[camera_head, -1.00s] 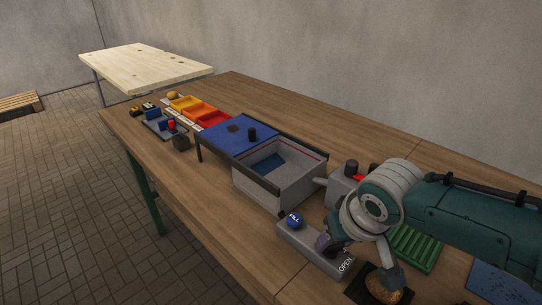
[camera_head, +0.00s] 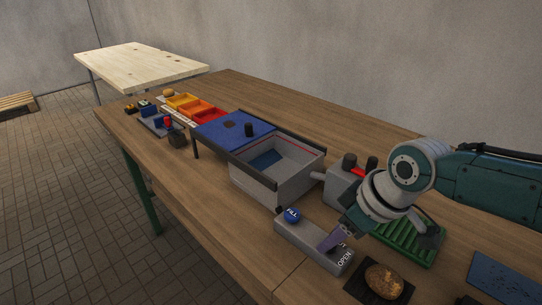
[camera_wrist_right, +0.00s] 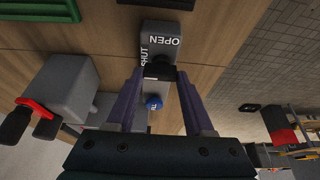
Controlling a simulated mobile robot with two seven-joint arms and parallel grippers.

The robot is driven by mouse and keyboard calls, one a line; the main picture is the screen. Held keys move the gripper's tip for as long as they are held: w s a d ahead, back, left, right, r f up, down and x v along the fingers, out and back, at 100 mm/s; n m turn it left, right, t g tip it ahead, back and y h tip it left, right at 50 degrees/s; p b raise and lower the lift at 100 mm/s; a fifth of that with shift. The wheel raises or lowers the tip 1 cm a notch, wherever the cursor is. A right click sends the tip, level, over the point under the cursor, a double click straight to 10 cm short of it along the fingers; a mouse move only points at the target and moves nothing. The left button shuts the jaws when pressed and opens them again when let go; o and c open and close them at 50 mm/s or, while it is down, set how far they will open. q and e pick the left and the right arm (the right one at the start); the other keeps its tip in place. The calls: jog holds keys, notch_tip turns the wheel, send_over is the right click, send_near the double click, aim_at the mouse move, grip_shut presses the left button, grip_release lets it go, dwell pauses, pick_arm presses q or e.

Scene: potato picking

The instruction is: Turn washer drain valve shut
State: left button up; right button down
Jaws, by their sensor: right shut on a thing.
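The grey control block (camera_head: 292,234) lies near the table's front edge, with a blue FILL button (camera_head: 292,215) and an OPEN label at its right end. My right gripper (camera_head: 336,243) is at that end, its purple fingers pointing down. In the right wrist view the fingers (camera_wrist_right: 160,78) are closed around a dark valve knob (camera_wrist_right: 160,71) beside the SHUT and OPEN labels; the knob's exact pointing is hard to tell. The grey washer basin (camera_head: 270,185) stands behind the block, with something blue inside. My left gripper is not in view.
A grey box with a red part and black knobs (camera_head: 345,186) stands right of the basin. A green ribbed tray (camera_head: 415,243) is behind my gripper. A potato (camera_head: 384,281) lies on a dark pad in front. A blue mat (camera_head: 497,277) lies at right.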

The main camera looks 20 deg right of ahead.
dwell(0.4)
jog(key=shift+c, duration=1.4)
grip_release()
jog(key=p+v, duration=0.3)
jog(key=v, duration=0.7)
jog(key=shift+p, duration=0.35)
